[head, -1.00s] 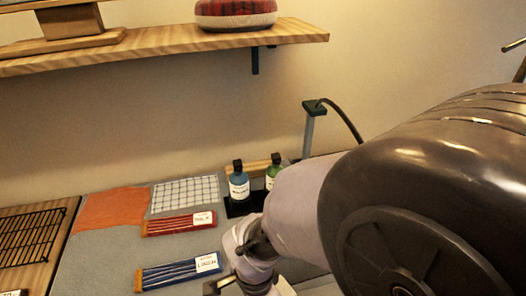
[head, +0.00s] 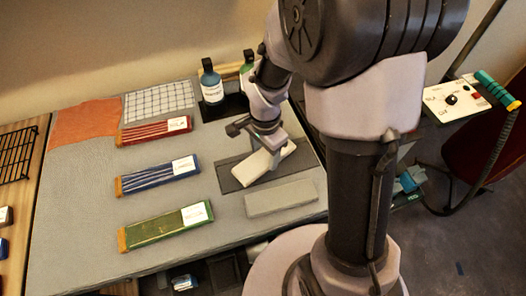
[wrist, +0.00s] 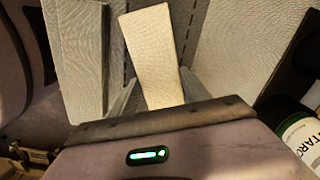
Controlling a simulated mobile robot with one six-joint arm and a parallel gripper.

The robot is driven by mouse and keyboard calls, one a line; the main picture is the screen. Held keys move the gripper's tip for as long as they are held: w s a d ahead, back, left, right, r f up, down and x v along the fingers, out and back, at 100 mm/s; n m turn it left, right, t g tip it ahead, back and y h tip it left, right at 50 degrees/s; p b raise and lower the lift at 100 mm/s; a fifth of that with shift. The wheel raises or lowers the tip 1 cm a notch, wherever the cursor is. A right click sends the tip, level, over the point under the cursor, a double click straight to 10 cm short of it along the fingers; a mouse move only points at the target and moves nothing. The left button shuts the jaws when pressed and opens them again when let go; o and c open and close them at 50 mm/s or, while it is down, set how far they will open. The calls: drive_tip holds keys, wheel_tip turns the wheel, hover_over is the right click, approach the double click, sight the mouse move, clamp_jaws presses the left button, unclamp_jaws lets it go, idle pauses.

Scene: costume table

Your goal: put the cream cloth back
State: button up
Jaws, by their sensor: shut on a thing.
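The cream cloth (head: 261,165) is a folded, flat strip on or just above a dark grey rectangle (head: 229,178) at the right of the table; I cannot tell if it touches. My gripper (head: 272,146) is shut on it from above. In the wrist view the cream cloth (wrist: 150,45) sticks out from between the fingers of my gripper (wrist: 157,92), slightly tilted. A folded grey cloth (head: 281,198) lies beside it, nearer the front, and shows at left in the wrist view (wrist: 76,50).
Bottles (head: 211,82) stand in a dark holder behind my gripper; one shows close at right in the wrist view (wrist: 304,138). Red (head: 153,131), blue (head: 157,176) and green (head: 165,226) labelled packs lie to the left. A control box (head: 455,99) is at right.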

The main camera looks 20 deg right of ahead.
sight(265, 157)
drive_tip(key=shift+f, duration=0.65)
drive_tip(key=o, duration=1.5)
wheel_tip(265, 157, up, 12)
drive_tip(key=p, duration=0.5)
drive_tip(key=s+a+r+n+t+y, duration=0.1)
drive_tip(key=s+a+r+n+t, duration=0.1)
drive_tip(key=s+r, duration=0.4)
drive_tip(key=s+a+r+n+t+y, duration=0.1)
drive_tip(key=s+a+r+n+t, duration=0.1)
drive_tip(key=s+r+n, duration=0.4)
wheel_tip(265, 157, up, 3)
drive_tip(key=shift+s+f+n+t, duration=0.1)
drive_tip(key=shift+s+n+t, duration=0.4)
drive_tip(key=shift+t, duration=0.4)
drive_tip(key=shift+w, duration=0.1)
